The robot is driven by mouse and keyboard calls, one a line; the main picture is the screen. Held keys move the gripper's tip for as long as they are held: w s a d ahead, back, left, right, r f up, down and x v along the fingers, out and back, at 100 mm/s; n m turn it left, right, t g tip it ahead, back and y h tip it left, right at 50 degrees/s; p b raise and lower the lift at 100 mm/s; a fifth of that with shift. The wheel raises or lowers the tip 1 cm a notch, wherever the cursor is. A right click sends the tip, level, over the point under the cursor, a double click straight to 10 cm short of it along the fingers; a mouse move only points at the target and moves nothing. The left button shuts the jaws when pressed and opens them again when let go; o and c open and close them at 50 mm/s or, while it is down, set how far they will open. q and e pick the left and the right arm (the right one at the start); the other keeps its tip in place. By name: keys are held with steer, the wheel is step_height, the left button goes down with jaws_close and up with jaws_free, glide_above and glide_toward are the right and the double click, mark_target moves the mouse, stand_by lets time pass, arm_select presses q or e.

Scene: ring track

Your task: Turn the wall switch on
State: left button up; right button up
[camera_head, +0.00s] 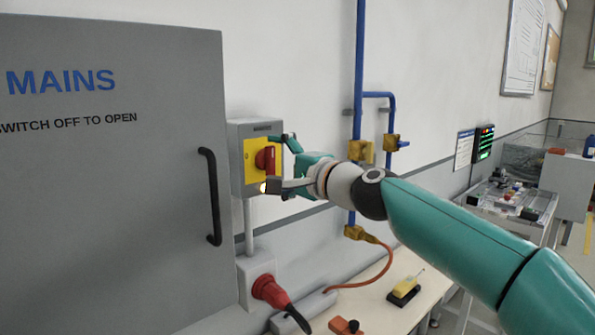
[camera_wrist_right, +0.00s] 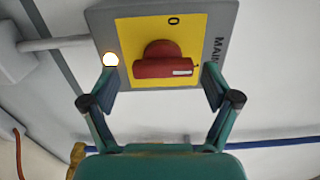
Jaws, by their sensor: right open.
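The wall switch is a grey box (camera_head: 236,128) with a yellow plate (camera_head: 250,161) and a red rotary handle (camera_head: 265,159), mounted beside the MAINS cabinet. In the right wrist view the red handle (camera_wrist_right: 165,67) lies crosswise on the yellow plate (camera_wrist_right: 130,32), with a "0" mark on the plate. A small lit lamp shows at the box's corner (camera_wrist_right: 110,59). My right gripper (camera_head: 272,163) is open in front of the switch. In the right wrist view its fingers (camera_wrist_right: 160,88) stand on either side of the handle, with gaps visible. My left gripper is out of view.
The grey cabinet door (camera_head: 110,200) with a black handle (camera_head: 211,197) is close on the left. Blue pipes (camera_head: 359,70) with brass valves run up the wall at right. A red plug (camera_head: 268,290) sits below the switch. A bench (camera_head: 380,318) holds a yellow-black tool (camera_head: 404,291).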

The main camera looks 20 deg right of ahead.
steer(key=v, duration=1.1)
steer(key=shift+s, duration=0.2)
